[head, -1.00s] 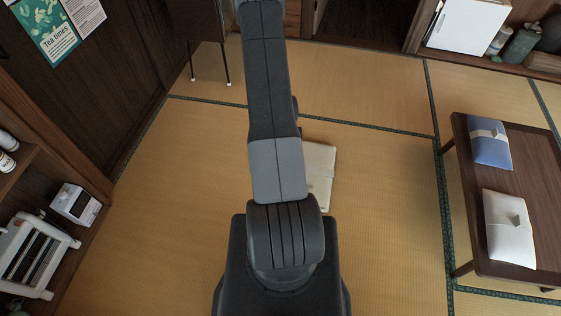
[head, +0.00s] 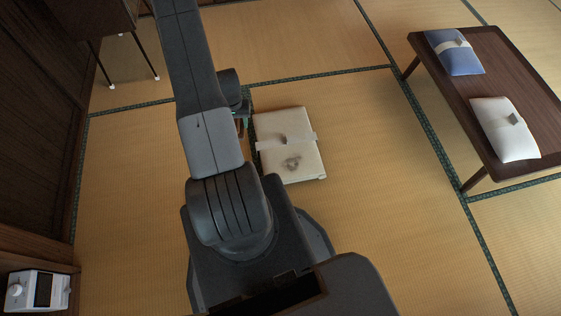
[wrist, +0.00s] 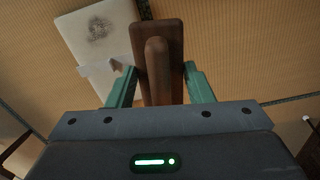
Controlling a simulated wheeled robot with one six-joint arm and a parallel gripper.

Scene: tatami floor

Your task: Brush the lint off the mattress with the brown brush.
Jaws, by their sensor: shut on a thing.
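The brown brush (wrist: 158,62) is between the green fingers of my gripper (wrist: 161,88) in the wrist view, its long handle pointing back toward the palm. My gripper is shut on it. The mattress (head: 268,127) is a thin cream pad flat on the tatami, with a pale band across its middle; it also shows in the wrist view (wrist: 76,33). A grey smudge of lint (head: 292,163) lies on its near half. In the head view my arm hides most of the gripper, left of the mattress, and the brush is hidden.
A low dark table (head: 497,88) at the right bears a blue cushion (head: 461,60) and a white cushion (head: 505,143). A white appliance (head: 38,290) stands at the lower left, and a thin-legged stand (head: 97,18) at the upper left. Tatami around the mattress is clear.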

